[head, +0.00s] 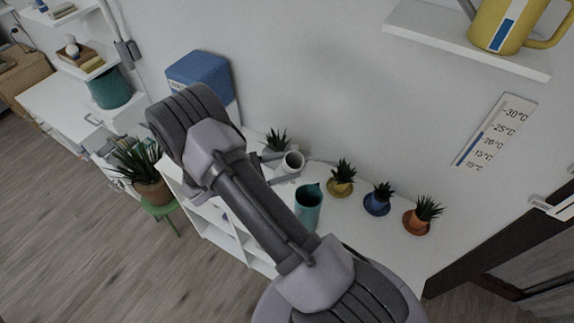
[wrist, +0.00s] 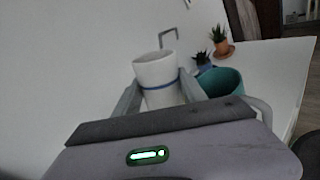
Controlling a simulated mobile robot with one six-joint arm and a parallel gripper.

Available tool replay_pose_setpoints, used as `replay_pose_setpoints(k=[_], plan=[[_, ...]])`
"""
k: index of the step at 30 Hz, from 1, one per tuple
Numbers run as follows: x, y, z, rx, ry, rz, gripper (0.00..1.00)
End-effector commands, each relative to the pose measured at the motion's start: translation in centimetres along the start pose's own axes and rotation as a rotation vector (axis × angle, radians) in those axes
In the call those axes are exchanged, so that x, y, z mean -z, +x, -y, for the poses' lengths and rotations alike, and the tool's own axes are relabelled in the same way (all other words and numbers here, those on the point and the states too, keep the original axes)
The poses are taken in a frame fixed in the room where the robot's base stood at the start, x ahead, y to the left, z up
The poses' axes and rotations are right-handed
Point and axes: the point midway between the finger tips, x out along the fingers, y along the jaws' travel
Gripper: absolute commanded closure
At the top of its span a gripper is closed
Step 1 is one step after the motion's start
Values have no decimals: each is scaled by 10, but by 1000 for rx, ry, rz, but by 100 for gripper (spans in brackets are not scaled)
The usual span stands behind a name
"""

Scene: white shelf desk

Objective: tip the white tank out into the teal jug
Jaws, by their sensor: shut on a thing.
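The white tank (head: 292,163) is a small cup-like vessel, seen by its open rim at the back of the white desk. In the wrist view the white tank (wrist: 157,70) has a blue band and looks roughly upright. My gripper (head: 283,169) is shut on it, one finger on each side; the wrist view shows my gripper (wrist: 158,86) too. The teal jug (head: 308,203) stands on the desk, nearer the camera and slightly right of the tank. In the wrist view the teal jug (wrist: 222,82) is right of the tank, partly hidden by my gripper. Their contents are not visible.
Potted plants stand in yellow (head: 340,187), blue (head: 377,205) and orange (head: 415,222) pots right of the jug. Another plant (head: 276,142) is behind the tank. A blue box (head: 200,75) is behind my arm. The desk's right front (head: 385,255) is clear.

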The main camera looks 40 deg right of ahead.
Motion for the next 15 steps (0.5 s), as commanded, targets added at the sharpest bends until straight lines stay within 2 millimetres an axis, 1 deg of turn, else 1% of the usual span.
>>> replay_pose_setpoints(k=[9,15], plan=[[5,1,2,-1,35,-14,100],[5,1,1,-1,37,-15,100]])
